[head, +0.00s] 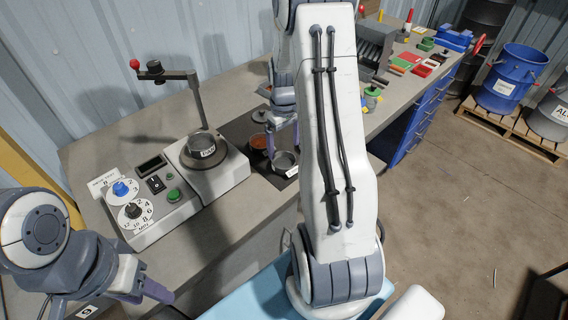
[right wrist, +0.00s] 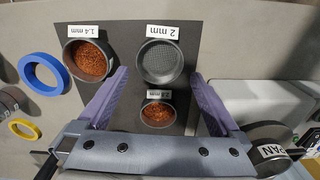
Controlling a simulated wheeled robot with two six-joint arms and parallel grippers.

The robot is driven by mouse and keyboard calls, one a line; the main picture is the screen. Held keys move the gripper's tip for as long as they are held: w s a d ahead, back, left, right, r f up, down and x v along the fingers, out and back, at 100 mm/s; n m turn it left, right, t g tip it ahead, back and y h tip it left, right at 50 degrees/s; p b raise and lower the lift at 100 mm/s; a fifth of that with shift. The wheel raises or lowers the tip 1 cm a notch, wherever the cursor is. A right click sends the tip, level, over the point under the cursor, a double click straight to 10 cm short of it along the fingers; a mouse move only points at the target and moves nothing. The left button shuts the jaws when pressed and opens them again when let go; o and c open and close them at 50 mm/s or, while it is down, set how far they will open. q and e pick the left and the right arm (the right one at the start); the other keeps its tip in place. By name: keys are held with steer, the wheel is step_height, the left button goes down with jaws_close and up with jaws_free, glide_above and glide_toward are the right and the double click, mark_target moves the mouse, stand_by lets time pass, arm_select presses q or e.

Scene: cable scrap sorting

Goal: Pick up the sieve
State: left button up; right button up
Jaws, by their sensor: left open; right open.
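Three round grey sieves lie on a dark mat (right wrist: 210,30). In the right wrist view, the 2 mm sieve (right wrist: 160,62) looks empty, with its mesh showing. The 1.4 mm sieve (right wrist: 88,60) and a smaller-looking sieve with a partly unreadable label (right wrist: 157,113) hold copper-coloured granules. My right gripper (right wrist: 158,76) is open and empty above the mat, its fingers either side of the smaller-looking sieve and pointing towards the 2 mm sieve. In the head view my right arm partly covers this area; a grey sieve (head: 285,162) shows beside the fingers. My left gripper (head: 150,293) is open at the lower left.
A shaker machine (head: 190,180) with dials, a lever and a round pan (head: 201,145) stands left of the mat. A blue ring (right wrist: 41,73) and a yellow ring (right wrist: 24,129) lie beside the mat. Coloured trays (head: 420,68) and tools fill the bench's far end.

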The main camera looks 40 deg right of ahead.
mark_target(284, 165)
steer(key=shift+f+p, duration=0.75)
steer(key=shift+f, duration=2.35)
steer(key=c, duration=1.2)
steer(key=shift+r, duration=0.1)
